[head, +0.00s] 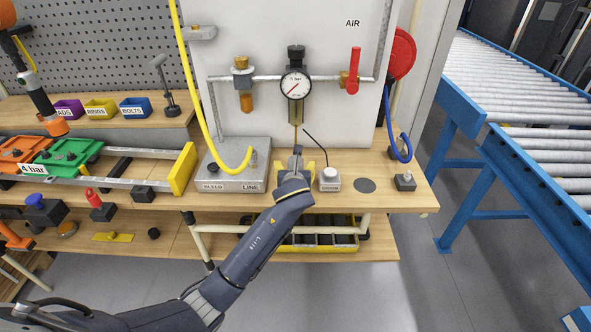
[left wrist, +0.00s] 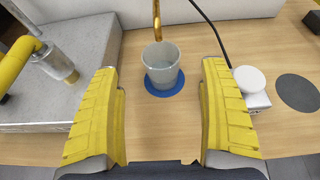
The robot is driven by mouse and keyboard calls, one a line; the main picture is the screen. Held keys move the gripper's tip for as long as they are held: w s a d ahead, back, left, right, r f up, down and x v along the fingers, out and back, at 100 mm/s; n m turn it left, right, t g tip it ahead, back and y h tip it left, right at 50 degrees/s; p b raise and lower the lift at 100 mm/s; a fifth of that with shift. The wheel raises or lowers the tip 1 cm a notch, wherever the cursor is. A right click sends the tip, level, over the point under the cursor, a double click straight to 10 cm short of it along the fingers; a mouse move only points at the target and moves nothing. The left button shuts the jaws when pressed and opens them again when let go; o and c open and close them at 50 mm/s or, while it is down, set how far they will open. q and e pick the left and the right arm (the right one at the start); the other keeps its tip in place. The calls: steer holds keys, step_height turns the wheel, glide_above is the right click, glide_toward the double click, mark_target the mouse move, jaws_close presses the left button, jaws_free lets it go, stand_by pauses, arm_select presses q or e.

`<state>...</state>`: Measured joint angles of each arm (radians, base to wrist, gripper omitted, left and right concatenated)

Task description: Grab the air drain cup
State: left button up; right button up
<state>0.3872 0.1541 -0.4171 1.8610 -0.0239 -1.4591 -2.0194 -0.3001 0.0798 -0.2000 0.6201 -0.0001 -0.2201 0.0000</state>
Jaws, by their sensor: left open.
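The air drain cup (left wrist: 162,67) is a small clear, greyish cup standing upright on a blue round mat (left wrist: 165,90) in the left wrist view. A thin brass drain tube (left wrist: 157,20) comes down just above its rim. My left gripper (head: 297,167) is open at the bench, with its yellow fingers apart. In the left wrist view the fingers are to either side of the cup and nearer the camera, with bench showing between them and the cup. In the head view my gripper mostly hides the cup. My right gripper is not in view.
A white button box (left wrist: 250,82) with a black cable is close to the right finger. The grey BLEED LINE block (head: 233,172) with a yellow hose is to the left. A gauge (head: 295,85) hangs above. A dark round mat (head: 365,185) lies bare to the right.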

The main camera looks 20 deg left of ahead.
mark_target(291, 161)
arm_select(q)
steer(key=shift+x, duration=3.6)
steer(key=shift+d+f, duration=0.1)
steer(key=shift+d, duration=0.05)
steer(key=c, duration=1.4)
